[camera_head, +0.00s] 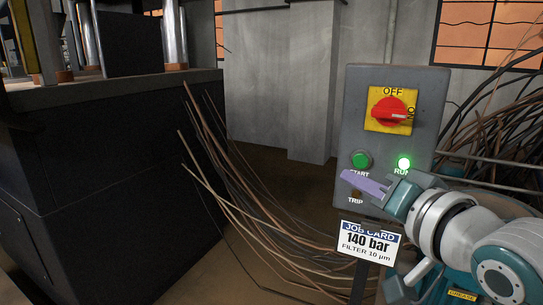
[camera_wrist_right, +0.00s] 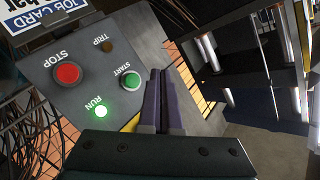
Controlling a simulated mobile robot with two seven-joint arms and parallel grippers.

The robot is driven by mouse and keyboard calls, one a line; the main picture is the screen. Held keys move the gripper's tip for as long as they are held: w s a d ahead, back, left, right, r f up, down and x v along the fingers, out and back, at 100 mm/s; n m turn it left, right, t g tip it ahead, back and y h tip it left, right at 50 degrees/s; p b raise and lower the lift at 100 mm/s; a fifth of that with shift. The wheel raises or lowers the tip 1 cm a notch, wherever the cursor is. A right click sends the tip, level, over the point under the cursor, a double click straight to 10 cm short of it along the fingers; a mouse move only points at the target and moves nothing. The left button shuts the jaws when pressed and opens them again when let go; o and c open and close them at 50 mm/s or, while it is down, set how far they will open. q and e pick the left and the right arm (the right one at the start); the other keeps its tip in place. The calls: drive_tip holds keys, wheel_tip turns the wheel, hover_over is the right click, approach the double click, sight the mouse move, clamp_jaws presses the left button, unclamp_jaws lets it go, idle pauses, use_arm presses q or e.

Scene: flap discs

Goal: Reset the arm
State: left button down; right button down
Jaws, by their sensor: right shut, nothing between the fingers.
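My right gripper (camera_head: 365,183) is at the lower right in the head view, in front of the lower part of a grey control box (camera_head: 360,90). Its purple fingers are shut with nothing between them; they also show in the right wrist view (camera_wrist_right: 160,95). The box carries a red rotary switch (camera_head: 392,113) on a yellow plate, its handle pointing right towards ON. Below are a green START button (camera_head: 361,159), a lit green RUN lamp (camera_head: 404,163) and a dark TRIP lamp (camera_head: 356,194). The gripper hides the red STOP button (camera_wrist_right: 67,73) in the head view. My left gripper is not in view.
A job card (camera_head: 369,241) reading 140 bar stands on a post below the box. Brown cables or rods (camera_head: 250,200) spread across the middle floor, with more (camera_head: 500,120) at right. A large black machine (camera_head: 100,190) fills the left side.

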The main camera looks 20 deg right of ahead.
idle(0.4)
drive_tip(key=s+a+r+n+g+p, duration=0.3)
drive_tip(key=s+r+g+p, duration=0.15)
drive_tip(key=s+p, duration=0.35)
drive_tip(key=s+a+r+n+g+y+p, duration=0.1)
drive_tip(key=s+a+r+n+g+p, duration=0.3)
drive_tip(key=s+p, duration=0.45)
drive_tip(key=s+a+r+n+g+p, duration=0.25)
drive_tip(key=s+r+g+p, duration=0.2)
drive_tip(key=s+p, duration=0.4)
wheel_tip(320, 180, up, 35)
drive_tip(key=p, duration=3.3)
drive_tip(key=shift+d+n+p, duration=0.15)
drive_tip(key=shift+n+p, duration=0.15)
drive_tip(key=shift+n, duration=0.05)
